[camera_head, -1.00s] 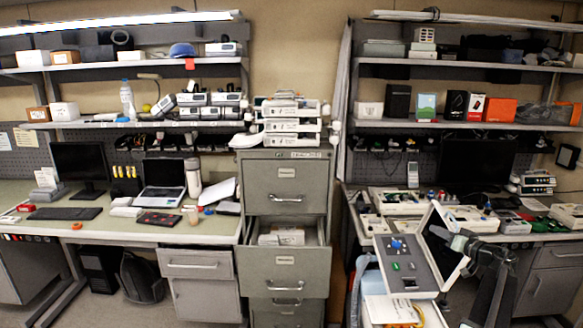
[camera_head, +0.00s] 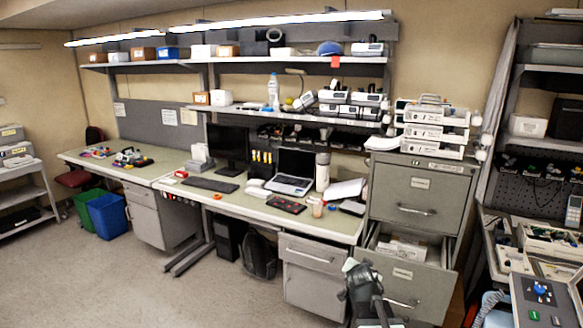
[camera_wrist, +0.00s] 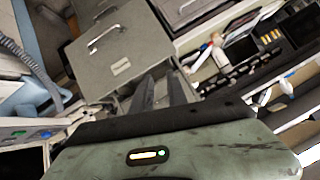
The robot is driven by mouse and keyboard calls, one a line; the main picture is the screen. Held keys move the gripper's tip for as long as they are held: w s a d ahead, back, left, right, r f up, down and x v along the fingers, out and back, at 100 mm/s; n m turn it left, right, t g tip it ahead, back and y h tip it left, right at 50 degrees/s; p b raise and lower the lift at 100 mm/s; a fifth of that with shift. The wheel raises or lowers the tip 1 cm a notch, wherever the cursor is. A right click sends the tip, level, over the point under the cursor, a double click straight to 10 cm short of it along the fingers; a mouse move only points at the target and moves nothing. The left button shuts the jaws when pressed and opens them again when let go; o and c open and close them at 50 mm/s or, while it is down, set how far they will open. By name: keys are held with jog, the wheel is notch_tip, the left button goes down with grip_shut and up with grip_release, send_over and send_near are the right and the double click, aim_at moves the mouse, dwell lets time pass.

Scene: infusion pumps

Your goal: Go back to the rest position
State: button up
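My gripper (camera_head: 360,268) is in front of the open drawer's left side in the head view, low and to the left of the cabinet front. In the wrist view its two dark fingers (camera_wrist: 166,88) stand a narrow gap apart, with nothing visible between them. The grey filing cabinet (camera_head: 412,197) has one drawer (camera_head: 405,275) pulled out, with white packages (camera_head: 400,248) inside. White infusion pumps (camera_head: 435,133) are stacked on top of the cabinet.
A long workbench (camera_head: 235,205) with a laptop (camera_head: 290,172) runs left of the cabinet. A grey tray with a blue knob (camera_head: 541,290) is at the lower right. Blue bin (camera_head: 107,216) and green bin (camera_head: 88,205) stand at the left. The floor (camera_head: 110,285) at front left is clear.

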jog(key=s+a+f+n+g+y, duration=0.1)
jog(key=s+a+f+n+g, duration=0.1)
jog(key=s, duration=0.5)
jog(key=s+a+f+n+g+y, duration=0.1)
jog(key=s+a+f+n+g, duration=0.2)
jog(key=s+f+g, duration=0.2)
jog(key=s+a+f+n+g+y, duration=0.1)
jog(key=s+f+g, duration=0.3)
jog(key=s, duration=0.6)
jog(key=shift+s+a+f+n+y, duration=0.15)
jog(key=shift+s+a+n+y, duration=0.15)
jog(key=shift+a+n, duration=0.5)
jog(key=shift+d, duration=0.15)
